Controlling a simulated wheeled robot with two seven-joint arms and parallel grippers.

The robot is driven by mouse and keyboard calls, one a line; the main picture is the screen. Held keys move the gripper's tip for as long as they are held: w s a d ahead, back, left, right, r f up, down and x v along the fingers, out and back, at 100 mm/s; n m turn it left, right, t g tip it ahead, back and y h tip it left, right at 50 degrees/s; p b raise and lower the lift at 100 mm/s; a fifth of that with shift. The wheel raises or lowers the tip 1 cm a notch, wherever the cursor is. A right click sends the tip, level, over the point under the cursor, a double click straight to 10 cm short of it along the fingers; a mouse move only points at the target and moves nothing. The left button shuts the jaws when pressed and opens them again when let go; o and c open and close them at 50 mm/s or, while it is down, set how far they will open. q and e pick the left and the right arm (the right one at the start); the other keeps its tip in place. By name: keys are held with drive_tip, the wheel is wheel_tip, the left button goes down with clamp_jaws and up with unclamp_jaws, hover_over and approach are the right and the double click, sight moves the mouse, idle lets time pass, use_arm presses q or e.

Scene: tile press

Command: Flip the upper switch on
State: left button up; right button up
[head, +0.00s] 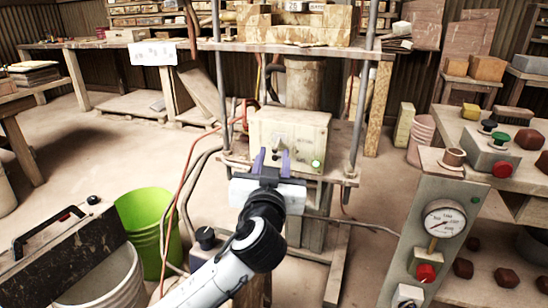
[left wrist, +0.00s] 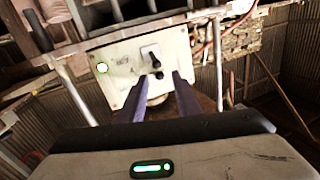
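A pale switch panel (head: 310,133) with a lit green lamp (head: 316,164) stands under the press table. A toggle switch (head: 279,138) shows on its upper middle; its lower part is partly hidden by my gripper. My left gripper (head: 271,158) is in front of the panel, its two purple fingers apart and nothing held between them. In the left wrist view the panel (left wrist: 122,78) looks turned over. A dark switch lever (left wrist: 157,65) on a light plate shows there, just beyond the open fingertips. Contact cannot be made out. My right gripper is out of view.
Press posts (head: 219,75) rise beside the panel. An orange cable (head: 187,165) runs down at its left. A green bucket (head: 147,222) stands at left. A gauge box (head: 424,250) with a red button stands at right. Open floor lies at left.

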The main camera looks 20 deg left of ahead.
use_arm(q)
drive_tip(key=shift+x, duration=0.75)
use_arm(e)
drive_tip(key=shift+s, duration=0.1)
